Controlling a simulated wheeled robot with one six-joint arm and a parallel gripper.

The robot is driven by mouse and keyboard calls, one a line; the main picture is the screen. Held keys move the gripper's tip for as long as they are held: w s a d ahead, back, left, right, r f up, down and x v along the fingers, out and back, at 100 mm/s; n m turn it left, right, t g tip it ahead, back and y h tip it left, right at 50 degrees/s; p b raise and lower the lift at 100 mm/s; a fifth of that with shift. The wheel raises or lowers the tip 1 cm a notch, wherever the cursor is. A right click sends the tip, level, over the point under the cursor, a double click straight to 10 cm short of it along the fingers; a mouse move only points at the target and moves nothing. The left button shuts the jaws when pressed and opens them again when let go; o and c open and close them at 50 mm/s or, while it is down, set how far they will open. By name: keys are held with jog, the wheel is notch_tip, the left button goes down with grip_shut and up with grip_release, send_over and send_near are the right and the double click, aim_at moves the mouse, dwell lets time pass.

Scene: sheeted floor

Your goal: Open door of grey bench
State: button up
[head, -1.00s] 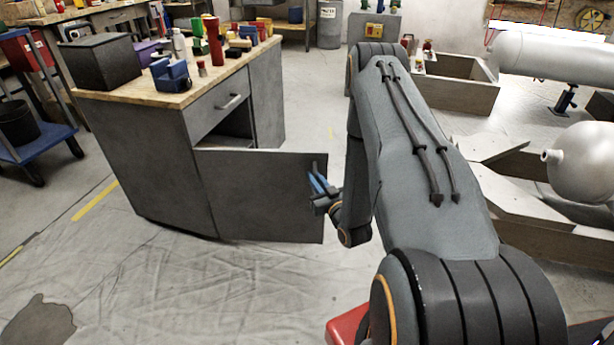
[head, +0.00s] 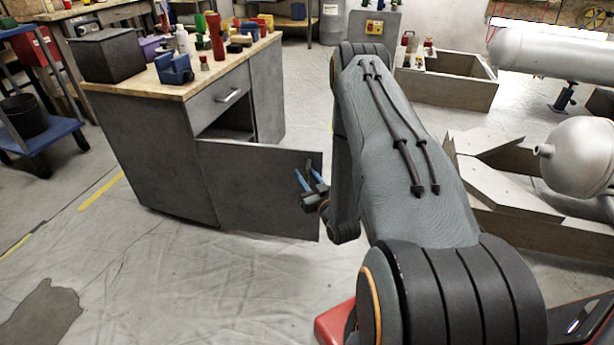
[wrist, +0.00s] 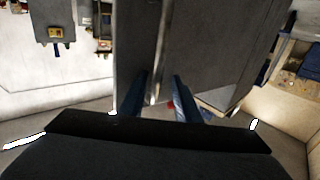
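The grey bench (head: 150,150) stands left of centre in the head view, with a wooden top. Its grey door (head: 255,190) stands swung wide open, reaching right from the bench front, and part of the dark inside shows behind it. My gripper (head: 306,178) is at the door's free edge, its two blue fingers apart. In the wrist view the fingers of my gripper (wrist: 161,92) are spread, with a pale upright bar or edge (wrist: 158,55) between them. I cannot tell whether either finger touches it.
A closed drawer (head: 215,100) with a handle is above the opening. Tools and boxes stand on the bench top. A blue-shelved cart (head: 45,135) is at far left. Wooden crates (head: 450,85) and tanks are on the right. The sheeted floor in front of the door is clear.

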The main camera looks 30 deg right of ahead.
jog(key=shift+d, duration=0.2)
jog(key=shift+s, duration=0.1)
jog(key=s+p, duration=0.1)
jog(key=s, duration=0.6)
jog(key=shift+s+a, duration=0.3)
jog(key=shift+s, duration=0.05)
